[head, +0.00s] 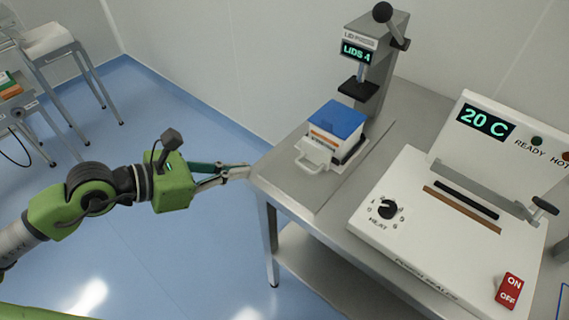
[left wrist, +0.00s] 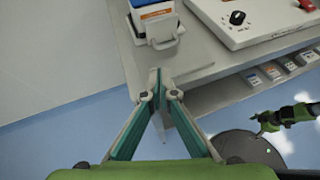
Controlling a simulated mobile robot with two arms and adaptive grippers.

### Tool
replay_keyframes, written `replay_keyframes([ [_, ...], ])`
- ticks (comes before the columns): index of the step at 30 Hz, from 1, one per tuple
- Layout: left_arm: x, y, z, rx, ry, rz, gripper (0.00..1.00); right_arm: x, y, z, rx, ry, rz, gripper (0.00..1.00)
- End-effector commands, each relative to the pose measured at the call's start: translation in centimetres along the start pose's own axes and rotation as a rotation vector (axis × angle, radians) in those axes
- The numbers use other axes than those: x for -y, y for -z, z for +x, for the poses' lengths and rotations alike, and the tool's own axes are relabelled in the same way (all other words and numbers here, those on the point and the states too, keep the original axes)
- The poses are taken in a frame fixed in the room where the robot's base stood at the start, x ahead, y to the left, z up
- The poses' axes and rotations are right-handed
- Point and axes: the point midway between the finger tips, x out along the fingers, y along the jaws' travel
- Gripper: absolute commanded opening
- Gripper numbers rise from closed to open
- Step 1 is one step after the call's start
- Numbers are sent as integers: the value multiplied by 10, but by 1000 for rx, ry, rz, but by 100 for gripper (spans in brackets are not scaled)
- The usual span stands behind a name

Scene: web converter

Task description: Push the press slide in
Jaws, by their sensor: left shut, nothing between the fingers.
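The lid press (head: 376,70) stands at the back of the steel table, with a display reading "LIDS 4" and a black pressing head (head: 357,89). Its slide has a pale handle (head: 313,156) facing the table's left front edge. A white box with a blue lid (head: 337,119) and an orange label sits on the slide, in front of the head rather than under it. The handle also shows in the left wrist view (left wrist: 168,44). My left gripper (head: 246,171) is shut and empty, left of the handle and apart from it, by the table edge. My right gripper (left wrist: 259,122) is small and unclear.
A white heat sealer (head: 430,235) with a "20 C" display, heat knob and red switch (head: 509,291) fills the table's right side. The steel tabletop (head: 290,181) is bare around the handle. Open floor lies left of the table. Shelf bins (left wrist: 273,71) sit below.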

Motion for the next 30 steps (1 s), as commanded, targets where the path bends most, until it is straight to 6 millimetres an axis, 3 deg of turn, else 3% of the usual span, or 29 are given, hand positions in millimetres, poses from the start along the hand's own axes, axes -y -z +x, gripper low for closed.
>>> replay_keyframes([
  [21,2,-4,108,3,4,-7,0,-1,1,-37,4,0,-1,76],
  [30,1,-2,129,2,2,-5,0,-2,3,-41,2,-1,-1,76],
])
